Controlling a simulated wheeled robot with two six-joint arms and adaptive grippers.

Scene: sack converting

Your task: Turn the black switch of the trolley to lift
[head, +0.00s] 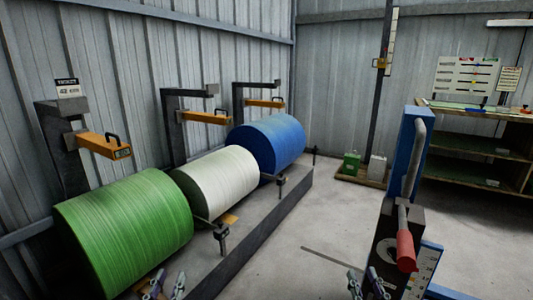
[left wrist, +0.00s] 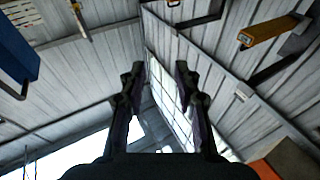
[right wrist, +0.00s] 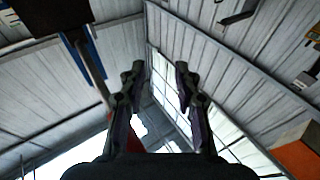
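The trolley stands at the right of the head view, with a blue mast (head: 409,150), a bent grey handle with a red grip (head: 405,250), and a black box (head: 383,236) bearing a pale round mark. The black switch is too small or hidden to make out, so its setting cannot be told. My right gripper (head: 363,276) is open and empty, low in front of the box and left of the red grip. The dark box also shows in the right wrist view (right wrist: 48,14). My left gripper (head: 169,278) is open and empty, in front of the green roll.
Green (head: 125,232), white (head: 216,181) and blue (head: 268,148) rolls lie along a low grey plinth (head: 250,235) at left, under orange-armed brackets. A white scale plate (head: 424,270) stands beside the black box. Shelving (head: 478,168) is at back right. The middle floor is mostly clear.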

